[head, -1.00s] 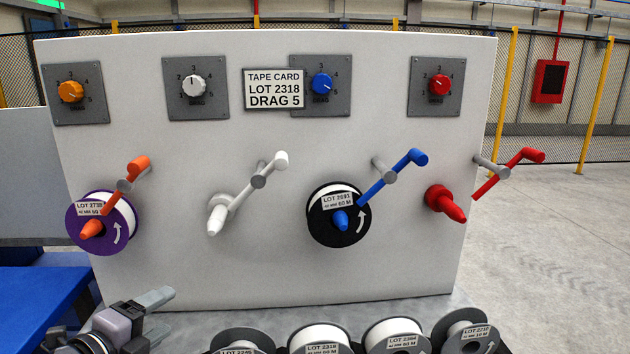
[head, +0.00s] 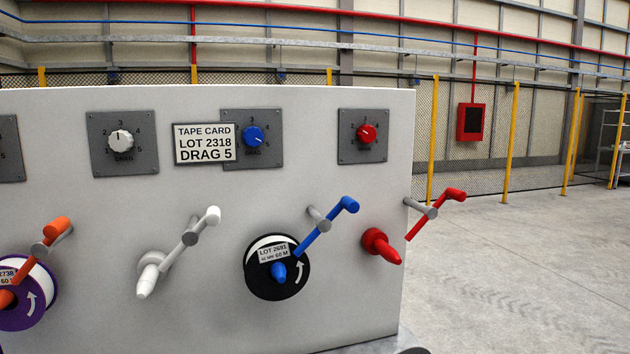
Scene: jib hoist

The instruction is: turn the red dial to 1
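The red dial (head: 366,133) sits on a grey square plate (head: 351,152) at the upper right of the white panel (head: 200,240). Small numbers ring the dial. Its pointer mark is too small for me to read the setting surely. Neither of my grippers is in view, and nothing touches the dial.
A blue dial (head: 253,136) and a white dial (head: 121,140) are to its left, with a tape card (head: 205,143) reading DRAG 5 between them. Below, a red crank (head: 436,213), red spindle (head: 380,245) and blue crank (head: 327,226) stick out. Open floor lies right.

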